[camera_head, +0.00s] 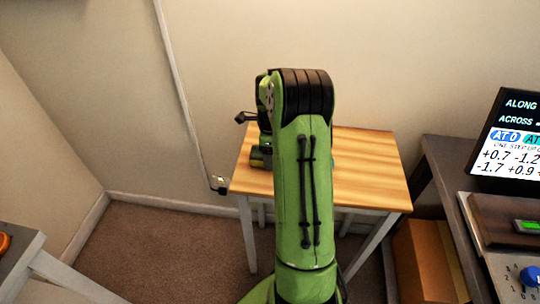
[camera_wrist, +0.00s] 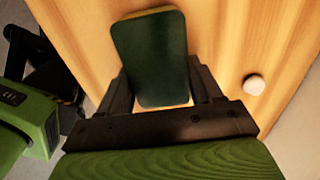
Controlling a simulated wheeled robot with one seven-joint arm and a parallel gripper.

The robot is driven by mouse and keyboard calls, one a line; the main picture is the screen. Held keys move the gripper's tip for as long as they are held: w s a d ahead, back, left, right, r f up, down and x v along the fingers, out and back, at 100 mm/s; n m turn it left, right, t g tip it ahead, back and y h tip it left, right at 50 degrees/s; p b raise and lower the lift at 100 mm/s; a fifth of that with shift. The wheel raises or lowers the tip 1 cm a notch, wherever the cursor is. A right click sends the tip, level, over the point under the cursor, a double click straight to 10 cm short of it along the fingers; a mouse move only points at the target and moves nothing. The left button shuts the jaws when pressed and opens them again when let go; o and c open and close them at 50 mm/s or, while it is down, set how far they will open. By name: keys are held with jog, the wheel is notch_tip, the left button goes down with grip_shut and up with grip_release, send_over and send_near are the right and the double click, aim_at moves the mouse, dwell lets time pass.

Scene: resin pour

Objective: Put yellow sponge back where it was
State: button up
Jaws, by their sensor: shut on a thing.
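The sponge (camera_wrist: 150,55) shows its dark green face and a thin yellowish edge in the wrist view. My gripper (camera_wrist: 162,88) is shut on it, with one dark finger at each side. The sponge is over the wooden table top; I cannot tell whether it touches the wood.
A small round white thing (camera_wrist: 254,84) is on the table, right of the sponge in the wrist view. In the head view, a dark desk with a display (camera_head: 510,135) and a blue knob (camera_head: 530,276) stands at right, above a cardboard box (camera_head: 425,262). The table's right part looks clear.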

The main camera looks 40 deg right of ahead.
jog(key=shift+f, duration=0.1)
jog(key=o, duration=1)
